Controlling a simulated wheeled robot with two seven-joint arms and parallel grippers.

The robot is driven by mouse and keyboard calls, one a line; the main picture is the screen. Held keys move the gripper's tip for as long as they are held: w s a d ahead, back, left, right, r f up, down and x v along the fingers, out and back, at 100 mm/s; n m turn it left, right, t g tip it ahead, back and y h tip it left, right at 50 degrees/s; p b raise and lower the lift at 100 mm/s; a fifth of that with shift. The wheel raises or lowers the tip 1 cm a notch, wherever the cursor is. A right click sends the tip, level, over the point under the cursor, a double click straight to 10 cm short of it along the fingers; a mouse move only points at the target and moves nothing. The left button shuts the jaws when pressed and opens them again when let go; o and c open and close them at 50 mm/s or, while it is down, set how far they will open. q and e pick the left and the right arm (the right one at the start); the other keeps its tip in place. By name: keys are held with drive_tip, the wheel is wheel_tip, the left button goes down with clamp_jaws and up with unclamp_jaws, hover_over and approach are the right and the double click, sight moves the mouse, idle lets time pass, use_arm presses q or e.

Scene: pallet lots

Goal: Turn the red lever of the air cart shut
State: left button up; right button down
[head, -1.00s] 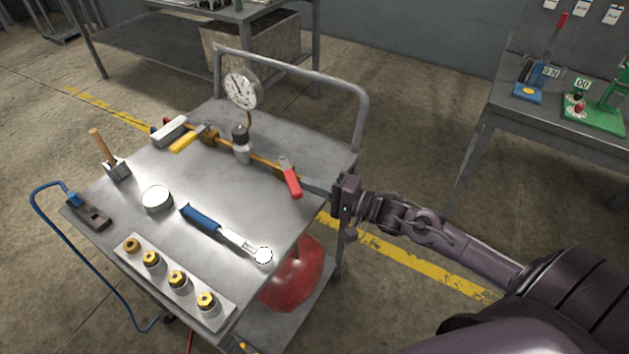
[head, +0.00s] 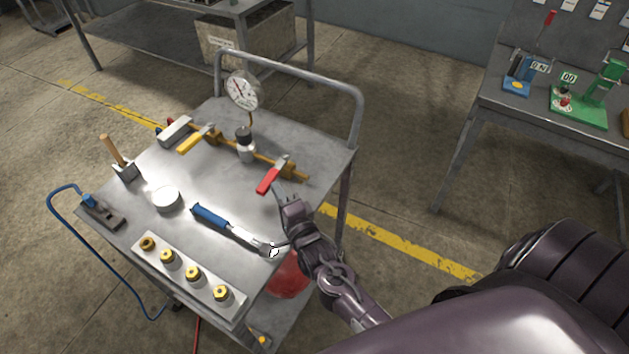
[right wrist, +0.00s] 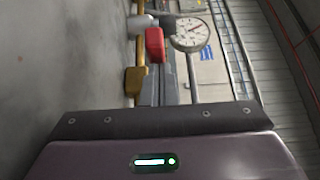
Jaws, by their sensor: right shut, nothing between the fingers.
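The air cart (head: 150,205) is a grey metal cart with a brass pipe (head: 268,161) along its top. The red lever (head: 270,181) sits at the pipe's right end and points toward the lower left, crosswise to the pipe. My right gripper (head: 277,188) is shut and empty, with its fingertips close beside the lever's free end; I cannot tell if they touch. In the right wrist view the red lever (right wrist: 154,45) shows just ahead of the dark fingers (right wrist: 160,88). My left gripper is not in view.
A yellow lever (head: 195,141), pressure gauge (head: 242,90) and black-topped fitting (head: 246,146) are on the same line. The cart's handrail (head: 300,72) rises behind. A bench (head: 520,108) stands right.

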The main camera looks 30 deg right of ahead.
drive_tip(key=shift+w+a, duration=0.35)
drive_tip(key=shift+a, duration=0.25)
drive_tip(key=shift+r, duration=0.15)
